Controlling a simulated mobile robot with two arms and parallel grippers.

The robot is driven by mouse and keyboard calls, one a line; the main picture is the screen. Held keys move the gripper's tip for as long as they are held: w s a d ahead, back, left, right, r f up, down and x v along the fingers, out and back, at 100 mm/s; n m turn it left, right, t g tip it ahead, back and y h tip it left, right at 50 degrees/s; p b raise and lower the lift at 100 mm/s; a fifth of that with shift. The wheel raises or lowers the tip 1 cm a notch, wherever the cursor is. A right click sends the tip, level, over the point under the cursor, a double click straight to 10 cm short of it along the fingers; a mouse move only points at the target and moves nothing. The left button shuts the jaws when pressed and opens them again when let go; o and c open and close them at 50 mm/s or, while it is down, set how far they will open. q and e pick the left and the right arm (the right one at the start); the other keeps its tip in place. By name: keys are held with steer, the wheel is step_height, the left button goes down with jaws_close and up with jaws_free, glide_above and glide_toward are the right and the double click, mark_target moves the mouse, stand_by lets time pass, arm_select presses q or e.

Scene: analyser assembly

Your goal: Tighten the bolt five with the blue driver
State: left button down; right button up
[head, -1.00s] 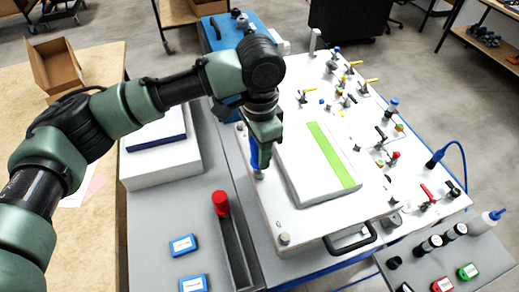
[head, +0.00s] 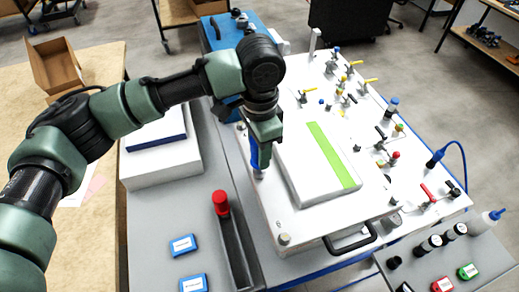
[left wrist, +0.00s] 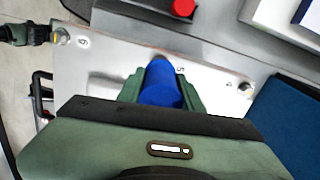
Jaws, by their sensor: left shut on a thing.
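My left gripper (head: 262,142) is shut on the blue driver (head: 254,154), which it holds upright, tip down, at the left edge of the white panel (head: 300,218). In the left wrist view the driver (left wrist: 158,84) sits between the green fingers, beside a printed 5 (left wrist: 181,70). Bolt five is hidden under the driver, so I cannot tell how the tip meets it. A bolt (left wrist: 62,37) by the number 6 and another bolt (left wrist: 245,88) on the other side are in sight.
A red-capped tool (head: 220,204) stands in a dark slot of the grey bench left of the panel. A raised white cover with a green stripe (head: 332,155) lies right of my gripper. Valves and levers crowd the panel's far right. A black handle (head: 352,240) juts at the front.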

stand_by(0.3)
arm_select(q)
steer(key=m+p, duration=0.2)
steer(key=m, duration=0.1)
steer(key=shift+r, duration=0.3)
steer(key=m+p, duration=0.2)
steer(key=m, duration=0.2)
steer(key=shift+m+p, duration=0.35)
steer(key=shift+m, duration=0.05)
steer(key=m+p, duration=0.1)
steer(key=m, duration=0.3)
steer(key=shift+f+m+p, duration=0.1)
steer(key=shift+m+p, duration=0.2)
steer(key=m+p, duration=0.1)
steer(key=m, duration=0.3)
steer(key=shift+m, duration=0.4)
steer(key=c, duration=1.4)
jaws_free()
steer(key=shift+f+m, duration=0.15)
steer(key=shift+m, duration=0.45)
steer(key=o, duration=0.3)
steer(key=shift+o, duration=0.2)
steer(key=shift+f, duration=0.1)
steer(key=shift+p, duration=0.3)
